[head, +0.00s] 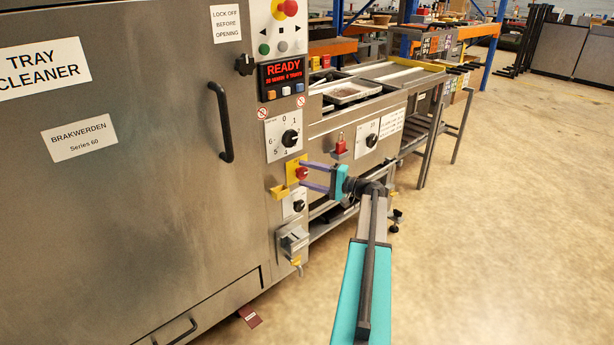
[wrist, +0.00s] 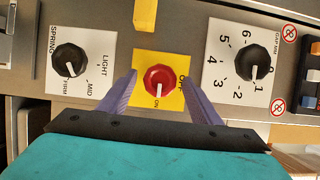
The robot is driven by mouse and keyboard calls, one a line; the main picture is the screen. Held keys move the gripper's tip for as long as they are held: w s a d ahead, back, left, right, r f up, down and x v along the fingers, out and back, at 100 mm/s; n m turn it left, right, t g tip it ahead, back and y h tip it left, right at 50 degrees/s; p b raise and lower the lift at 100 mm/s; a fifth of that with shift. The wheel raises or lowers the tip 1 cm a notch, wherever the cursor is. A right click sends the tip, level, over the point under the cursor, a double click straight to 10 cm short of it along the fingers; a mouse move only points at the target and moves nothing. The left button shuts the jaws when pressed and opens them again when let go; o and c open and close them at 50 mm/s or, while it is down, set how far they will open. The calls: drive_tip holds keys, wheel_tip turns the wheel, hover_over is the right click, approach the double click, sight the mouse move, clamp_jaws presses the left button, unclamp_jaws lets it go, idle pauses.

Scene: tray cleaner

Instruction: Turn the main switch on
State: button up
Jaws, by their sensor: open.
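The main switch is a red knob (head: 303,173) on a yellow plate (head: 291,181) on the machine's control column. In the wrist view the red knob (wrist: 160,76) sits between my fingertips, with OFF lettering at its right and ON below it. Its white mark points down in that view, at the ON lettering. My gripper (head: 302,174) is open, with one purple finger on each side of the knob. In the wrist view the fingers (wrist: 160,82) show small gaps to the knob, so they look apart from it. Their depth against the plate is hard to tell.
A numbered black dial (wrist: 251,65) and a LIGHT/MID/FIRM dial (wrist: 69,60) flank the switch. A yellow bracket (head: 278,192) juts out beside the plate. The display (head: 283,75) reads READY. A black door handle (head: 222,122) is at left. The floor at right is clear.

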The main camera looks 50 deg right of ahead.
drive_tip(key=v, duration=1.3)
drive_tip(key=shift+s+d+p, duration=0.2)
drive_tip(key=shift+s+p, duration=0.1)
drive_tip(key=shift+p, duration=0.15)
